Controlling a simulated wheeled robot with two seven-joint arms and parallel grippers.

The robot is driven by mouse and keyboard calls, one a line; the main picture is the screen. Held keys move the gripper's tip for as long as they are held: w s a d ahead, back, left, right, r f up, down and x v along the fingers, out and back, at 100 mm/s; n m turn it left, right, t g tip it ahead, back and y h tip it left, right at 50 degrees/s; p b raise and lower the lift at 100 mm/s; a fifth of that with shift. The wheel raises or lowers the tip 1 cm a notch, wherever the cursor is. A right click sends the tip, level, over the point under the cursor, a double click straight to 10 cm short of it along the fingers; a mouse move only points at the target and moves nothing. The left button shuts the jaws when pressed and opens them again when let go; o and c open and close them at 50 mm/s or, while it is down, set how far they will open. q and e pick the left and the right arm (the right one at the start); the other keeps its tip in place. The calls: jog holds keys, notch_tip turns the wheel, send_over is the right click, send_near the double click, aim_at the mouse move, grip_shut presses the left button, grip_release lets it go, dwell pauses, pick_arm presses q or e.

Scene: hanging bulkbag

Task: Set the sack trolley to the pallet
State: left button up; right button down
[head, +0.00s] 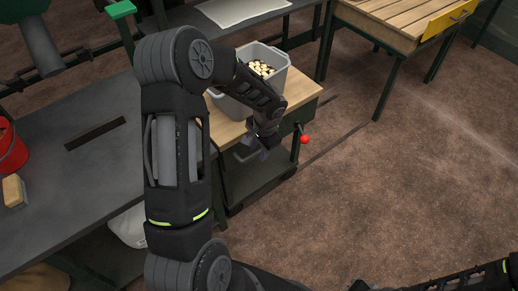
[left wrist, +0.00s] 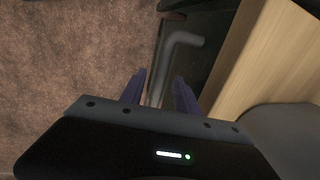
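A low trolley with a pale wooden top (head: 297,92), dark frame and lower shelf stands in the middle of the head view. It also shows in the left wrist view (left wrist: 255,60). My left gripper (head: 264,152) is at its near side, below the top's edge. In the left wrist view, my left gripper (left wrist: 160,92) has its two fingers apart, with a grey bent bar (left wrist: 183,38) showing between them. I cannot tell whether they touch it. I cannot make out a pallet. My right arm (head: 470,276) enters at the bottom right; its gripper is not clearly seen.
A grey bin (head: 285,62) with pale pieces stands on the trolley. A red knob (head: 304,139) sticks out at its right. A dark bench (head: 70,180) with a red bucket (head: 10,150) is left. A slatted table (head: 400,18) stands back right. The brown floor at right is clear.

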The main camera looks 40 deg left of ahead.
pick_arm(q)
grip_shut()
dwell(1.3)
